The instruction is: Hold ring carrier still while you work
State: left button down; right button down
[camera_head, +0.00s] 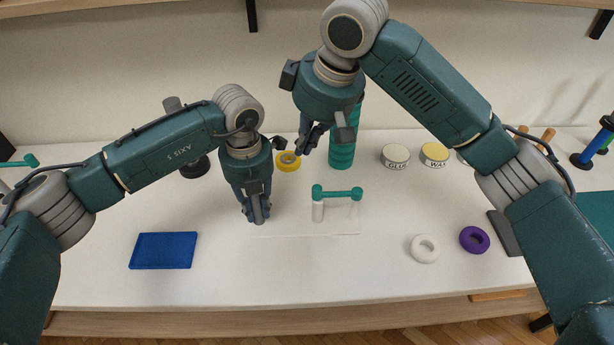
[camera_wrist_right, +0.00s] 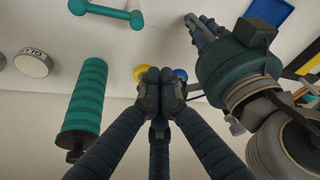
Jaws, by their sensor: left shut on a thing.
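The ring carrier (camera_head: 339,234) is a pale, low piece, hard to tell from the white table. White posts (camera_head: 317,211) stand on it, with a teal bar (camera_head: 338,192) across their tops; the bar also shows in the right wrist view (camera_wrist_right: 106,12). My left gripper (camera_head: 258,217) is down at the carrier's left end, shut on it; its fingers hide the gripped part. It also shows in the right wrist view (camera_wrist_right: 194,24). My right gripper (camera_head: 311,142) is raised behind the carrier. Its fingertips (camera_wrist_right: 160,80) meet in the right wrist view, with nothing visible between them.
A yellow ring (camera_head: 288,166) and a teal ridged cylinder (camera_head: 342,152) stand behind. GLUE (camera_head: 395,155) and WAX (camera_head: 434,154) tins are at back right. A white ring (camera_head: 424,249) and purple ring (camera_head: 474,240) lie front right. A blue tray (camera_head: 163,251) is front left. Front middle is clear.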

pick_arm(q)
jog(key=shift+f, duration=0.1)
jog(key=shift+s, duration=0.1)
pick_arm(e)
notch_tip(320, 180, down, 9)
jog(key=shift+s+d+f, duration=0.15)
jog(key=shift+s+d, duration=0.1)
dwell(0.5)
dwell(0.3)
